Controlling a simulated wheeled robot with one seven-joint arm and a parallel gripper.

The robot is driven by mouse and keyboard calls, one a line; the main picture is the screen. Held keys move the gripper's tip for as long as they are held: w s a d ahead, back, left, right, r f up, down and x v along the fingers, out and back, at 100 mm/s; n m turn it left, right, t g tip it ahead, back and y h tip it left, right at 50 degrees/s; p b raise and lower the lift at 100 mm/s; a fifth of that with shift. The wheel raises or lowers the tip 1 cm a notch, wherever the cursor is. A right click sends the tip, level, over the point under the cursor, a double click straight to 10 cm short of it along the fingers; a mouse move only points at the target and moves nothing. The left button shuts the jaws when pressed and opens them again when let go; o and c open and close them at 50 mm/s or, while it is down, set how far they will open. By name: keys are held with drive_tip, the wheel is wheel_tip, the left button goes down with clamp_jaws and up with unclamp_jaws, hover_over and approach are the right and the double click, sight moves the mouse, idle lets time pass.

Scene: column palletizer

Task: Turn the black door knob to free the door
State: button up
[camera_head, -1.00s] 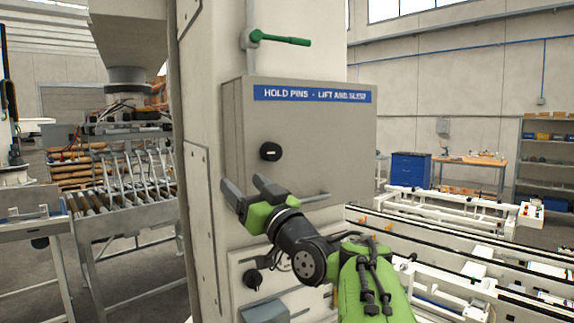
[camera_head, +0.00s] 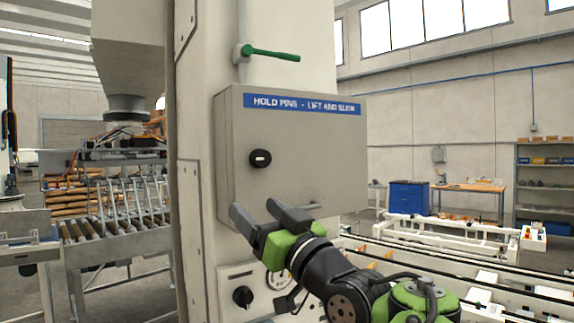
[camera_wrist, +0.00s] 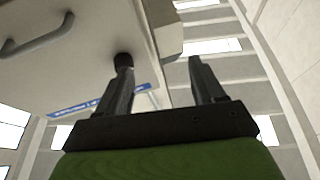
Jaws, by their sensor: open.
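The black door knob (camera_head: 260,158) sits on the front of a grey cabinet door (camera_head: 300,180) labelled "HOLD PINS - LIFT AND SLEW". The door looks closed. My gripper (camera_head: 255,209) is open and empty, below the knob in the head view and apart from it. In the wrist view the knob (camera_wrist: 123,60) shows just beyond the tip of the left finger of my gripper (camera_wrist: 158,62). I cannot tell from that view how far the fingertip is from it. A curved grey handle (camera_wrist: 38,34) on the door also shows there.
A green-handled lever (camera_head: 272,53) is on the pipe above the cabinet. A lower panel with a black rotary switch (camera_head: 242,297) lies beneath it. A roller conveyor (camera_head: 115,225) stands at left. A blue cabinet (camera_head: 408,197) and workbench are far right.

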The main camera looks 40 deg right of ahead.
drive_tip(key=shift+b+v, duration=0.75)
drive_tip(key=shift+v, duration=0.75)
drive_tip(key=b+v, duration=0.6)
drive_tip(key=v, duration=1)
drive_tip(key=shift+h, duration=0.4)
drive_tip(key=shift+d+f, duration=0.1)
